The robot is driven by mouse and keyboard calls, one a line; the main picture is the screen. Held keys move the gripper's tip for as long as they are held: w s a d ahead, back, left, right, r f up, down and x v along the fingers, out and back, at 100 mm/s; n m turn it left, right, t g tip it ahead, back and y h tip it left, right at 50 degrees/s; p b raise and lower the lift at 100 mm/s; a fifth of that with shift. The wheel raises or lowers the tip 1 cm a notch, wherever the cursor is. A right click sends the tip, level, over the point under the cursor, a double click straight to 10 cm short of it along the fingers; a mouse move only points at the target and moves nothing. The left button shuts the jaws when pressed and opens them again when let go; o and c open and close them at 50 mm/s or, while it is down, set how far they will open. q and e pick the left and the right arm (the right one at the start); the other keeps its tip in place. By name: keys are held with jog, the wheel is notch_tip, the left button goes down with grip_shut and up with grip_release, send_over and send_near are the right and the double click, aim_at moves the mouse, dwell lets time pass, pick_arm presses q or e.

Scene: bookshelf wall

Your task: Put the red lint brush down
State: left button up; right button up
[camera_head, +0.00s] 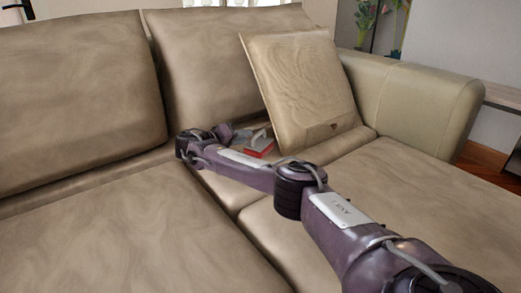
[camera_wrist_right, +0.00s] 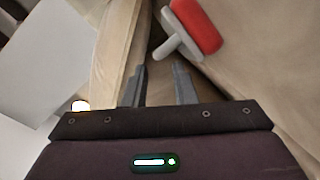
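The red lint brush (camera_wrist_right: 200,24) has a red roller and a pale grey handle. In the right wrist view it lies just beyond the fingertips of my right gripper (camera_wrist_right: 160,66), with the handle end near the gap between them. My right gripper is open, and nothing shows clasped between its fingers. In the head view the red of the brush (camera_head: 260,151) shows on the sofa seat, beside the leaning cushion and partly hidden by my right arm. My right gripper (camera_head: 239,134) is small and partly hidden there. My left gripper is not in view.
The beige sofa (camera_head: 140,225) has wide, clear seat areas at left and front. A beige cushion (camera_head: 300,90) leans on the backrest close to the brush. The armrest (camera_head: 415,105) stands to the right.

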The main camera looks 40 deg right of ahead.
aim_at(259, 145)
jog(key=b+x, duration=0.2)
jog(key=x, duration=0.3)
jog(key=shift+f, duration=0.15)
grip_shut()
